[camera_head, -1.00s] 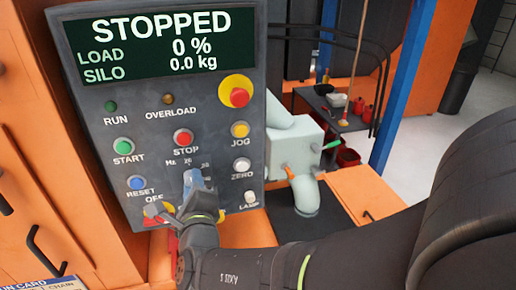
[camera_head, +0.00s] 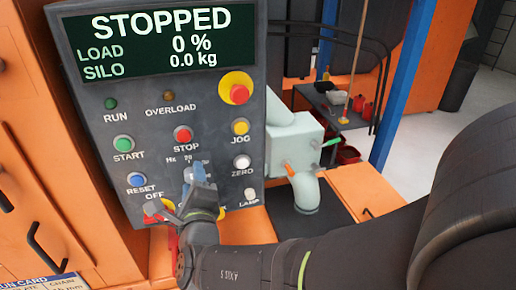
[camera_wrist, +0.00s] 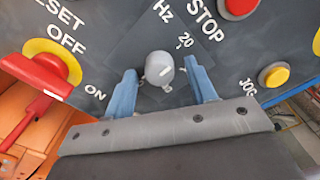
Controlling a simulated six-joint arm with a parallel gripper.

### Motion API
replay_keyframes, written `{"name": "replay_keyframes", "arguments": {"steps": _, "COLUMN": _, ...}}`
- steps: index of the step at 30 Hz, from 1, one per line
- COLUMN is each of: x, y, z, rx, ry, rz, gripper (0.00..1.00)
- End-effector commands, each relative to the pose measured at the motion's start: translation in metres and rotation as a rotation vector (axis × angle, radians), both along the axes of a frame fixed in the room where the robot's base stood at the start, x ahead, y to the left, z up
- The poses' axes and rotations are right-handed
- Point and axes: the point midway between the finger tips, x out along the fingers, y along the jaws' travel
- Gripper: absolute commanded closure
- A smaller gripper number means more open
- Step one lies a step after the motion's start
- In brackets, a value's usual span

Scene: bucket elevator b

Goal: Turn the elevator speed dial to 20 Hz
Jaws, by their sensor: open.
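The speed dial is a grey knob (camera_wrist: 159,69) on a dark plate marked Hz and 20, between my two blue fingers in the wrist view. My gripper (camera_wrist: 161,90) is open, with one finger on each side of the knob and a small gap visible on both sides. In the head view my gripper (camera_head: 198,174) is at the lower middle of the control panel (camera_head: 110,180), below the STOP button, and hides the knob and most of its scale. The display (camera_head: 155,42) reads STOPPED, 0 % and 0.0 kg.
Close around are the red STOP button (camera_head: 183,135), yellow JOG button (camera_head: 240,127), white ZERO button (camera_head: 241,162) and blue RESET button (camera_head: 137,181). A red OFF/ON switch handle (camera_wrist: 38,75) sits left of the dial in the wrist view. A red emergency button (camera_head: 239,95) is higher up.

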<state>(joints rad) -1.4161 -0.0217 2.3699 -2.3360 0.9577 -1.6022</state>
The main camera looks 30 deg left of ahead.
Motion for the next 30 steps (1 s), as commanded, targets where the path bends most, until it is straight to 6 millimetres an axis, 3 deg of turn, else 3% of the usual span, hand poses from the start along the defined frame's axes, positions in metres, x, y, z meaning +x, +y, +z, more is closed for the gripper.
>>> {"name": "replay_keyframes", "arguments": {"steps": 30, "x": -0.075, "y": -0.073, "z": 0.001, "rx": 0.004, "ry": 0.000, "rz": 0.005, "gripper": 0.48}}
